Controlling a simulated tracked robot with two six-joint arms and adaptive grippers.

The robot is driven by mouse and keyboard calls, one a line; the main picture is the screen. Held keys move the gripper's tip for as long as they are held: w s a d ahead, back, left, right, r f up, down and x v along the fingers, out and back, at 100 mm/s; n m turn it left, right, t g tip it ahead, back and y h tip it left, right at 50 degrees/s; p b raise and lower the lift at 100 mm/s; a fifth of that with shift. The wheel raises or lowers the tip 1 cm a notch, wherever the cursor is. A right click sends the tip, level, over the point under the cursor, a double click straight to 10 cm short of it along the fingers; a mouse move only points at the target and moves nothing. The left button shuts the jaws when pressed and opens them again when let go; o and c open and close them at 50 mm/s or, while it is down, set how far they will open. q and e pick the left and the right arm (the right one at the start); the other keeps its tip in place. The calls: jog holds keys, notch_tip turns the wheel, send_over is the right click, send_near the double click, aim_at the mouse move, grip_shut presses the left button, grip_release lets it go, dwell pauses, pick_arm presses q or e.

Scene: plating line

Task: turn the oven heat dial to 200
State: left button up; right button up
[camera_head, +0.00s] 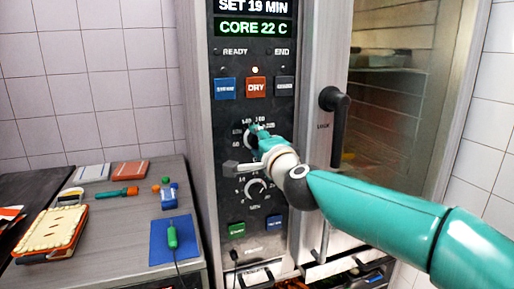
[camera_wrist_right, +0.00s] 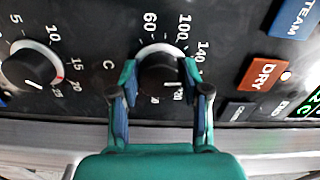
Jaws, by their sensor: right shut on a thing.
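The oven heat dial (camera_wrist_right: 160,72) is a dark round knob with a pale ring and numbers such as 60, 100 and 140 around it. My right gripper (camera_wrist_right: 160,82) is shut on this dial, with one finger on each side. A white mark shows on the knob between the fingers, but the exact setting is unclear. In the head view my right gripper (camera_head: 257,140) reaches the panel and hides most of the dial. The oven display (camera_head: 253,18) reads SET 19 MIN and CORE 22 C. My left gripper is not in view.
A second dial (camera_head: 255,189), marked 5 to 25, sits below. The DRY button (camera_head: 256,87) is above, its lamp lit. The oven door handle (camera_head: 338,125) is close to my right arm. The left counter holds a blue mat (camera_head: 160,245) with a green-handled probe (camera_head: 172,236).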

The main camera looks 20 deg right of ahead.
jog(key=shift+d+r+m+b, duration=0.1)
jog(key=shift+m+b, duration=0.45)
jog(key=shift+m, duration=1.45)
jog(key=shift+d+r+m+b, duration=0.1)
jog(key=shift+m+b, duration=0.4)
jog(key=shift+m, duration=1.5)
jog(key=shift+f, duration=0.1)
jog(key=o, duration=1.1)
jog(key=shift+w+f, duration=0.15)
jog(key=shift+w, duration=0.1)
jog(key=shift+o, duration=0.2)
jog(key=shift+s+a, duration=0.1)
jog(key=shift+s, duration=0.15)
